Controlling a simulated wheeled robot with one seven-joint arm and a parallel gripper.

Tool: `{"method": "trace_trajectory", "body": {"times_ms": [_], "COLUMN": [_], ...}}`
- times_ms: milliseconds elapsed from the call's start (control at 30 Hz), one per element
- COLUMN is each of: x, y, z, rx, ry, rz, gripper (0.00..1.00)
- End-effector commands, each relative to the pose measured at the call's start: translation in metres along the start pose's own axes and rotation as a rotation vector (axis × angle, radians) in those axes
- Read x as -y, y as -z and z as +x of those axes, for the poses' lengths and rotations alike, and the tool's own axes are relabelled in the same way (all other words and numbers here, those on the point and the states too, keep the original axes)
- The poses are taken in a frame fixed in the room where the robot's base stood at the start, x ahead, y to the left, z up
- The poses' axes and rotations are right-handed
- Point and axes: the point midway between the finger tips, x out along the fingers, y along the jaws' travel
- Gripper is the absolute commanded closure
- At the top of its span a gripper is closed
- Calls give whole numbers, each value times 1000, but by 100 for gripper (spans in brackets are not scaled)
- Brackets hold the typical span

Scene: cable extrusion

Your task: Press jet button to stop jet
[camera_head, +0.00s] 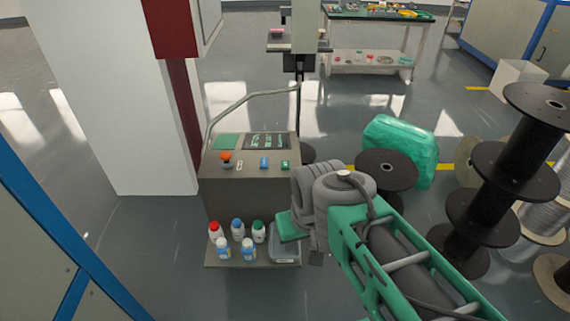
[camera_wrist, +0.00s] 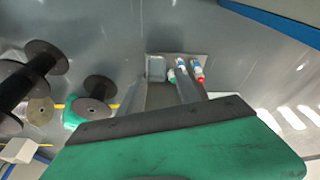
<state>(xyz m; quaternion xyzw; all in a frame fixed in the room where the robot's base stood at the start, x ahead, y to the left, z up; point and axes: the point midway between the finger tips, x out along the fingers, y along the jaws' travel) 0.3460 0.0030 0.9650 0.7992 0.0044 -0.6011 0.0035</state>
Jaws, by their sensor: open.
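The grey control box (camera_head: 230,195) stands left of centre in the head view. On its sloped top are an orange-red mushroom button (camera_head: 226,156), a small white-labelled control (camera_head: 240,165), a blue button (camera_head: 264,162) and a green button (camera_head: 285,164). Their labels are too small to read, so I cannot tell which is the jet button. My gripper (camera_head: 316,258) is open, to the right of and below the buttons and apart from them. My wrist partly hides the box's right side. My gripper's green body fills the lower wrist view; the buttons cannot be made out there.
A display (camera_head: 267,142) and a bent grey pipe (camera_head: 245,103) are at the box's back. Several small bottles (camera_head: 237,230) and a clear tray (camera_head: 285,250) are on the low shelf. A white pillar (camera_head: 100,90) stands left; black spools (camera_head: 480,205) stand right.

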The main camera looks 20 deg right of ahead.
Motion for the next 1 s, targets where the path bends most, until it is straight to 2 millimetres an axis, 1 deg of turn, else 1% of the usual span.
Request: {"method": "trace_trajectory", "body": {"times_ms": [33, 67, 467, 1000], "x": [0, 0, 0, 0], "y": [0, 0, 0, 0], "z": [0, 0, 0, 0], "rx": [0, 0, 0, 0], "ry": [0, 0, 0, 0], "rz": [0, 0, 0, 0], "gripper": [65, 67, 100, 100]}}
